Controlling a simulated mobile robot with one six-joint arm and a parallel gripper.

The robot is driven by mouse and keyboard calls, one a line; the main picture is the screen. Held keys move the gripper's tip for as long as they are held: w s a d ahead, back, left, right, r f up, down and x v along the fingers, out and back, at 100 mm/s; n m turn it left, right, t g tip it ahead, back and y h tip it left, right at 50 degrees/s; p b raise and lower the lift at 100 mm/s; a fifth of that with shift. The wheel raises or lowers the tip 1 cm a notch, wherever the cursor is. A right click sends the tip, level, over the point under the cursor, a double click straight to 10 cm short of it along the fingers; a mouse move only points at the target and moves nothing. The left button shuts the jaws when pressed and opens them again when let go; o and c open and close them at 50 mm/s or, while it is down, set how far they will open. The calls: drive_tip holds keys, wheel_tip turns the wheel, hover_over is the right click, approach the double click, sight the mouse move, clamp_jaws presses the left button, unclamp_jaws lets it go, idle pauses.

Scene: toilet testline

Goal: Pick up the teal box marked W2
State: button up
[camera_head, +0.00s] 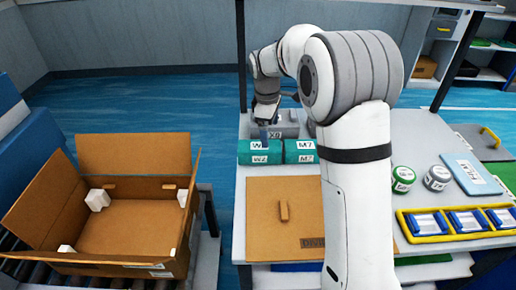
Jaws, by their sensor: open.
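The teal box marked W2 (258,158) sits on the white table, at the left of a pair. A like teal box marked M7 (299,158) stands close beside it on the right. My gripper (264,132) points down at the W2 box's top rear and overlaps it in the picture. It is open. I cannot tell whether the fingers are around the box or just above it. My arm rises in front and hides part of the table right of the M7 box.
A brown divider board (265,215) lies in front of the teal boxes. An open cardboard carton (130,205) stands at left on rollers. Grey bins (287,125) are behind. Right are green (402,180) and grey (437,178) cans and a yellow-edged tray (412,231).

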sight(259, 146)
drive_tip(key=w+a+f+n, duration=0.1)
drive_tip(key=f, duration=0.1)
drive_tip(key=w+a+f+n, duration=0.1)
drive_tip(key=w+f, duration=0.1)
drive_tip(key=w+a+f+n, duration=0.1)
drive_tip(key=w+a+f, duration=0.1)
drive_tip(key=shift+w+a+f, duration=0.1)
drive_tip(key=shift+w+f, duration=0.1)
drive_tip(key=shift+f, duration=0.15)
drive_tip(key=shift+f+n, duration=0.3)
drive_tip(key=shift+f, duration=0.05)
drive_tip(key=f, duration=0.2)
drive_tip(key=d+f, duration=0.1)
drive_tip(key=f, duration=0.4)
drive_tip(key=shift+d, duration=0.25)
drive_tip(key=shift+s, duration=0.1)
drive_tip(key=c, duration=1.3)
drive_tip(key=shift+o, duration=0.2)
